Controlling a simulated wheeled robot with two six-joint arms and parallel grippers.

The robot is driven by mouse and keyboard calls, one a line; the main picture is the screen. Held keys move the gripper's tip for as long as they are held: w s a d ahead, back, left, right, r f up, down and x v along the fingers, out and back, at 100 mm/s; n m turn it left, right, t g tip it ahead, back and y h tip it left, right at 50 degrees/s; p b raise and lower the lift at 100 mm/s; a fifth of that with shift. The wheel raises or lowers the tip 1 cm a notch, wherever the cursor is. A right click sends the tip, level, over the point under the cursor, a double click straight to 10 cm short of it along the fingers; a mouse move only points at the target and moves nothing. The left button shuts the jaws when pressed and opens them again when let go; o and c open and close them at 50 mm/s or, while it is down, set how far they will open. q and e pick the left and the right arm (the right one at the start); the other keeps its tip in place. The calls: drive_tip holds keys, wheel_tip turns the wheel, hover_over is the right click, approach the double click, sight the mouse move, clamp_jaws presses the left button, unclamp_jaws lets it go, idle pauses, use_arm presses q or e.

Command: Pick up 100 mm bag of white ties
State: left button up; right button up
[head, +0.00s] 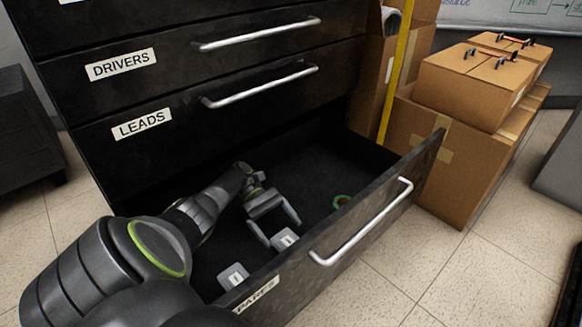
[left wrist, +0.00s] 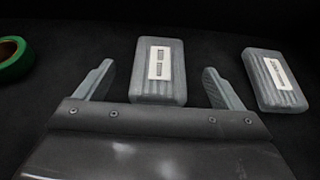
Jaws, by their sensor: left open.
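One bag (head: 286,240) is at my left gripper (head: 282,232); the other bag (head: 233,276) lies nearer the front left. My left gripper is open and reaches down into the drawer. In the left wrist view, the first bag (left wrist: 158,85) shows between the two fingers (left wrist: 158,86), with a gap on each side. The other bag (left wrist: 276,82) is outside the fingers, to the right. The label text is too small to read, so I cannot tell which bag is 100 mm.
A green tape roll (head: 342,201) lies in the drawer, also at the left edge of the left wrist view (left wrist: 10,60). The drawer's front wall and handle (head: 362,222) stand close to the gripper. Cardboard boxes (head: 450,150) stand on the right. The drawers above are shut.

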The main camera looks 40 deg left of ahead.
sight(291, 243)
use_arm(q)
drive_tip(key=shift+f+b+x, duration=0.15)
drive_tip(key=shift+b+x, duration=0.4)
drive_tip(key=shift+x, duration=0.55)
drive_tip(key=shift+f+b+x, duration=0.2)
drive_tip(key=shift+b+x, duration=0.3)
drive_tip(key=shift+x, duration=0.6)
drive_tip(key=shift+d+f, duration=0.1)
drive_tip(key=shift+d, duration=0.35)
drive_tip(key=c, duration=1.1)
drive_tip(key=shift+o, duration=0.2)
